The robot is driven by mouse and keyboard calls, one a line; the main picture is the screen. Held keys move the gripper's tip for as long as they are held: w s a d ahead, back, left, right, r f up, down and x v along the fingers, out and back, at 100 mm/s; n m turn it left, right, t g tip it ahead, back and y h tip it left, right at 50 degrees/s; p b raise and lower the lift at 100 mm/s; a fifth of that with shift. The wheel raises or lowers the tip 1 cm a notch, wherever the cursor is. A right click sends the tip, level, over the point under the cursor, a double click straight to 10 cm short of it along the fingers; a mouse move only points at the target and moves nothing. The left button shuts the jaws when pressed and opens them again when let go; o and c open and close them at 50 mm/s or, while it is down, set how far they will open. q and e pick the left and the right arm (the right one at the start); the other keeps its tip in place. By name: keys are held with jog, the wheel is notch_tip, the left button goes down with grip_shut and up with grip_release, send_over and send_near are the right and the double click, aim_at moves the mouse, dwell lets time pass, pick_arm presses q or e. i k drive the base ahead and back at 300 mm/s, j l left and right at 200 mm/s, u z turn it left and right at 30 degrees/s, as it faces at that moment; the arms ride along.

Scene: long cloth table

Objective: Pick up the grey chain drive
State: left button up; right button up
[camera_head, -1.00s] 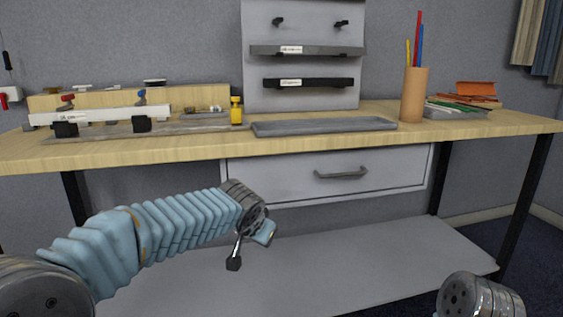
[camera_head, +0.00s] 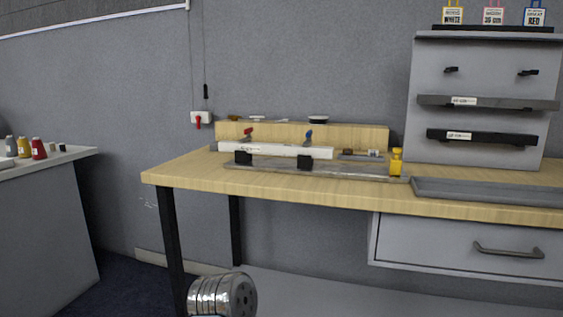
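A long grey bar with a white label (camera_head: 490,103) rests on the grey upright panel (camera_head: 480,150) at the right of the head view; it looks like the grey chain drive, though the label is too small to read. A similar black bar with a white label (camera_head: 480,137) is just below it. Neither gripper is in view. Only a round metal joint of my own arm shows at the bottom, well away from the panel.
A drawer (camera_head: 470,242) is below.

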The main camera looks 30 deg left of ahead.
aim_at(213, 146)
jog(key=u, duration=1.3)
